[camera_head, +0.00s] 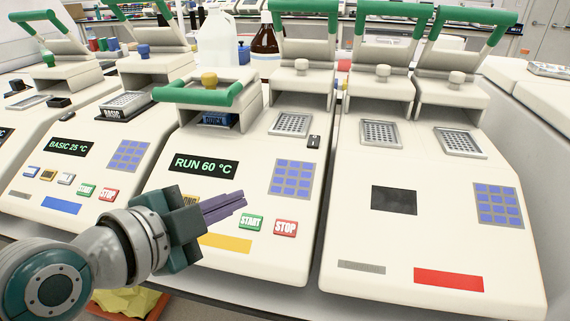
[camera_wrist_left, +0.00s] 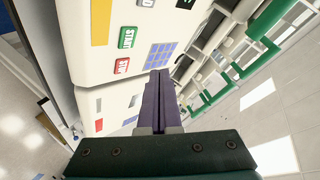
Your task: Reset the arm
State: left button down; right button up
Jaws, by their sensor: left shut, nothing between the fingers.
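My left gripper (camera_head: 222,206) reaches in from the lower left in the head view. Its purple fingers are shut with nothing between them, in front of the middle thermal cycler (camera_head: 255,180). The fingertips appear close to the green START button (camera_head: 251,222), but I cannot tell whether they touch the panel. In the left wrist view the closed fingers (camera_wrist_left: 158,95) point up the picture, with the START button (camera_wrist_left: 128,37) and red STOP button (camera_wrist_left: 121,66) to their left. The middle cycler's display (camera_head: 204,166) reads RUN 60 °C. My right gripper is not in view.
A cycler with a blank display (camera_head: 394,200) stands at right, and one reading BASIC 25 °C (camera_head: 70,146) at left. Several green-handled lids (camera_head: 303,6) stand raised. A brown bottle (camera_head: 265,40) and a white jug (camera_head: 217,40) stand behind. Space above the front panels is open.

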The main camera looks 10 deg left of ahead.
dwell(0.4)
pick_arm(q)
jog(key=s+d+n+g+p, duration=0.25)
jog(key=s+n+g, duration=0.25)
jog(key=s, duration=0.7)
jog(key=s+a+r+n+g+y+p, duration=0.45)
jog(key=s+a+n, duration=0.3)
jog(key=s, duration=0.55)
notch_tip(320, 180, up, 37)
jog(key=p, duration=3.6)
jog(key=shift+w+d+r+n, duration=0.15)
jog(key=shift+w+d+n, duration=0.1)
jog(key=shift+w+n, duration=0.15)
